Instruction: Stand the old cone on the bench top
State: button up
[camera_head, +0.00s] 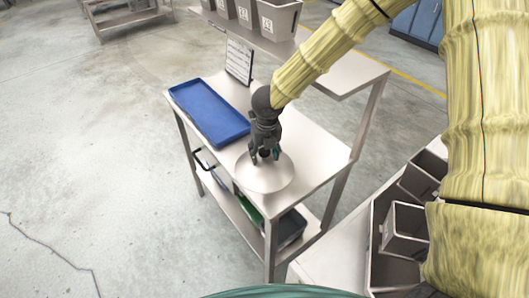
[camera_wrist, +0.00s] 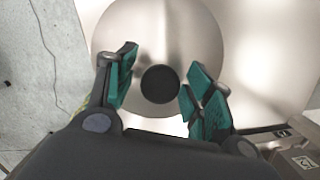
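The cone (camera_head: 264,178) is pale grey and stands upright, wide end down, on the bench top (camera_head: 318,158) near its front right edge. In the wrist view the cone (camera_wrist: 160,30) appears from above as a pale disc with a dark round top or opening at its centre. My gripper (camera_head: 265,155) points down over the cone's top. In the wrist view my gripper (camera_wrist: 160,84) is open, its teal finger pads on either side of the dark top with gaps showing. I cannot tell how far down the fingertips reach.
A blue tray (camera_head: 210,112) lies on the left of the bench, with a paper sheet on a stand (camera_head: 239,62) behind. A raised shelf (camera_head: 338,72) with several grey bins spans the back. Grey bins (camera_head: 405,230) stand at right. Open floor lies left.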

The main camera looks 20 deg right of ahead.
jog(key=shift+r, duration=0.6)
notch_tip(320, 180, up, 11)
jog(key=s+b, duration=0.1)
jog(key=shift+s, duration=0.4)
